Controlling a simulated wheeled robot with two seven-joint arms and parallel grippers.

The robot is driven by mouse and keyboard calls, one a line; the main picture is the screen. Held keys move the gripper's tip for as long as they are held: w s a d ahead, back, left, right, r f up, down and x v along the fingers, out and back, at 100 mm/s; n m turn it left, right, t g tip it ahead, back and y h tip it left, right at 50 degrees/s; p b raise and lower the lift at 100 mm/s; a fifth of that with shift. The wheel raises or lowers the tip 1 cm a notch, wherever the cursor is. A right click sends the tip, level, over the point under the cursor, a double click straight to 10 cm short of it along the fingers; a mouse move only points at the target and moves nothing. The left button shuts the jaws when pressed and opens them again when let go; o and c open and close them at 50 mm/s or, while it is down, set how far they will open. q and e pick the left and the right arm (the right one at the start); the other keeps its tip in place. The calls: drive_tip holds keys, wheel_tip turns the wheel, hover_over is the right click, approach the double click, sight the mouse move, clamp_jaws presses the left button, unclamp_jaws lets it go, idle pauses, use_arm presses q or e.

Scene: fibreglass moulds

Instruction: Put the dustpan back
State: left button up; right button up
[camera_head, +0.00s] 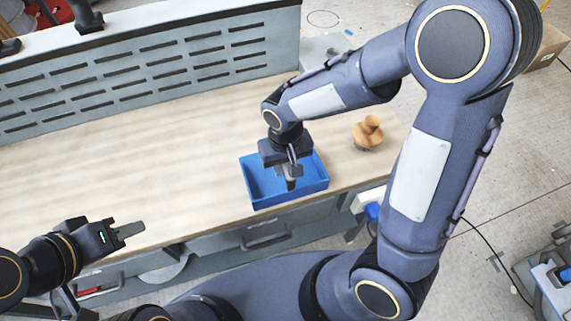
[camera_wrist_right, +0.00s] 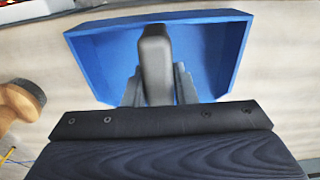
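A blue open pan with raised walls (camera_head: 262,200), the only dustpan-like thing in view, lies on the wooden worktop near its front edge. The right wrist view shows its inside and walls (camera_wrist_right: 205,22).
A wooden knobbed object (camera_head: 369,130), perhaps a brush, stands right of the pan. It also shows in the right wrist view (camera_wrist_right: 20,102). A grey slotted panel (camera_head: 160,65) runs along the worktop's back. The worktop (camera_head: 90,165) is clear on the left.

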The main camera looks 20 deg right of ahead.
drive_tip(key=o, duration=0.3)
drive_tip(key=shift+o, duration=0.2)
drive_tip(key=shift+r, duration=0.1)
wheel_tip(320, 180, up, 12)
drive_tip(key=s+d+r+m+t+y, duration=0.1)
drive_tip(key=s+d+m+t+y, duration=0.1)
drive_tip(key=s+d+t, duration=0.3)
drive_tip(key=s+d+y, duration=0.1)
drive_tip(key=s+d, duration=0.3)
drive_tip(key=s, duration=0.4)
drive_tip(key=shift+r+t+y, duration=0.25)
drive_tip(key=shift+t+y, duration=0.05)
drive_tip(key=shift+y, duration=0.1)
